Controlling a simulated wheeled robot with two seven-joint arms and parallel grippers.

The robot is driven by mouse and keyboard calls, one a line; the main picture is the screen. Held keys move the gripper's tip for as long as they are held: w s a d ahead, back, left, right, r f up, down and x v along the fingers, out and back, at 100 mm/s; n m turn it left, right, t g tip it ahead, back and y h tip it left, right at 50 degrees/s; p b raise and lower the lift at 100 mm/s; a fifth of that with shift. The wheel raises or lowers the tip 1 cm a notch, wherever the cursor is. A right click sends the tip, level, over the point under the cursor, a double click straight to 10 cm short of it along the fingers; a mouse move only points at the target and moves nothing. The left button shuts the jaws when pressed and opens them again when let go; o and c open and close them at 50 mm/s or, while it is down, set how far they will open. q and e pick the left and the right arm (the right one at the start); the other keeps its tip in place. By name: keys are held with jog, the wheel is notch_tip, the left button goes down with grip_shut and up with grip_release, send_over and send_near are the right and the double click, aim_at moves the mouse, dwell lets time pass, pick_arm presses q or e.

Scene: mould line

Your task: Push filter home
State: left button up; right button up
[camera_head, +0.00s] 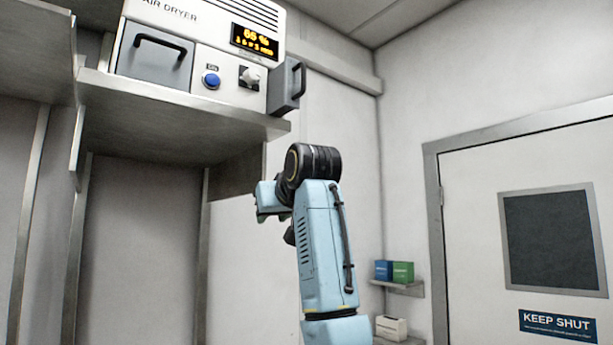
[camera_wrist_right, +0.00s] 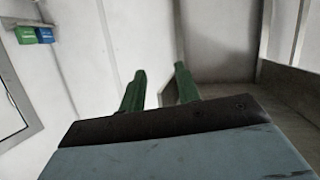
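The white air dryer (camera_head: 215,50) stands on a metal shelf in the head view. A grey block with a dark handle (camera_head: 284,90), probably the filter, sticks out at its right side. How deep it sits cannot be told. My right arm rises below and to the right of the block, with the right gripper (camera_head: 266,213) in front of the wall, below shelf height and apart from the block. In the right wrist view, the green fingers of that gripper (camera_wrist_right: 160,72) stand apart with nothing between them. The filter does not show there. My left gripper is not in view.
The metal shelf edge (camera_head: 180,107) runs under the dryer, above my right gripper. The dryer front has a grey handled panel (camera_head: 153,57), a blue button (camera_head: 211,78) and a knob. A small wall shelf (camera_head: 400,288) with boxes and a door (camera_head: 525,220) are at right.

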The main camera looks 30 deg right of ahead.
jog(key=s+r+t, duration=0.1)
jog(key=s+r, duration=0.4)
jog(key=r, duration=0.4)
jog(key=s+r+t, duration=0.1)
jog(key=s+r, duration=0.4)
jog(key=r, duration=0.4)
jog(key=t, duration=0.2)
send_near(304, 75)
jog(key=shift+m, duration=0.3)
jog(key=w+p, duration=0.1)
jog(key=w, duration=0.1)
jog(key=w+d+p, duration=0.1)
jog(key=w+p, duration=0.1)
jog(key=w, duration=0.1)
jog(key=w+p, duration=0.2)
jog(key=w, duration=0.1)
jog(key=shift+d+r, duration=0.15)
jog(key=shift+r, duration=0.15)
jog(key=shift+w+d+f+p, duration=0.1)
jog(key=shift+w+f+p, duration=0.05)
jog(key=shift+w+p, duration=0.3)
grip_shut()
